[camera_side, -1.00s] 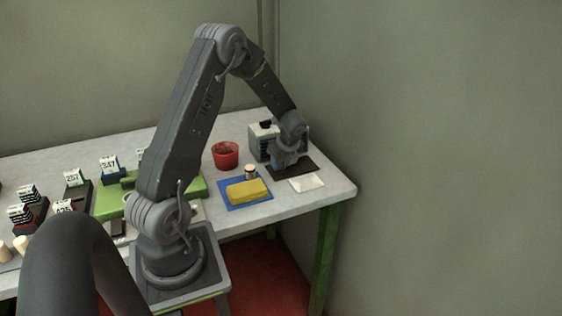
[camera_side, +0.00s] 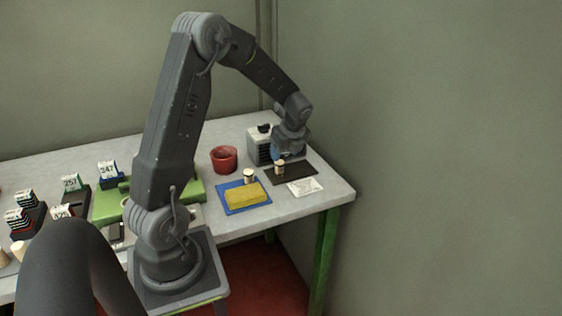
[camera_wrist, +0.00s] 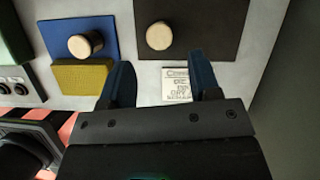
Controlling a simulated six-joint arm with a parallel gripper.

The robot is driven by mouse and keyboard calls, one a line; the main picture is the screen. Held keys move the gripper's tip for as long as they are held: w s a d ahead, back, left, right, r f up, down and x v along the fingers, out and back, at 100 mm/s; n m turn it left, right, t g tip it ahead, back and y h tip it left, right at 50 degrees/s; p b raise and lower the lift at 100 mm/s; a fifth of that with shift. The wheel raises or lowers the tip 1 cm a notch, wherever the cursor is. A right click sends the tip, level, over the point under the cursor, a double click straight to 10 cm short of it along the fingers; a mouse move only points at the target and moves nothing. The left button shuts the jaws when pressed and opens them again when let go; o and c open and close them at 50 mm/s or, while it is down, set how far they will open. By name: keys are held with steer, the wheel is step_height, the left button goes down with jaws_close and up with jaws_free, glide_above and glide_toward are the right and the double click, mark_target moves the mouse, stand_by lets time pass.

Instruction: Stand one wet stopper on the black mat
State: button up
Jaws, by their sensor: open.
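The black mat (camera_side: 306,171) lies near the right end of the table; it also shows in the wrist view (camera_wrist: 205,20). One stopper (camera_side: 280,168) stands upright on it, near its left part. In the wrist view, that stopper (camera_wrist: 159,36) shows its round pale top, beyond my fingertips. My gripper (camera_wrist: 159,62) is open and empty, its blue fingers apart; in the side view it is above the mat, clear of the stopper. A second stopper (camera_side: 249,177) stands on the blue mat (camera_side: 231,205), behind a yellow sponge (camera_side: 243,195). Wetness cannot be told.
A white printed card (camera_side: 305,188) lies in front of the black mat. A grey box (camera_side: 258,150) with a black top piece stands behind the mat. A red pot (camera_side: 223,159) is to the left. Numbered holders (camera_side: 108,171) stand farther left.

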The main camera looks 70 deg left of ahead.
steer(key=s+d+r+n+t+h, duration=0.1)
steer(key=s+d+r+n+t, duration=0.1)
steer(key=d+r+n, duration=0.4)
steer(key=s+d+r+n+t, duration=0.1)
steer(key=s+d+r, duration=0.1)
steer(key=d+r, duration=0.7)
steer(key=s+d+n+t+h, duration=0.3)
steer(key=s+d+n, duration=0.6)
steer(key=d, duration=0.5)
steer(key=s, duration=0.2)
steer(key=shift+s+r+h, duration=0.15)
steer(key=shift+s+h, duration=0.15)
steer(key=shift+s, duration=0.05)
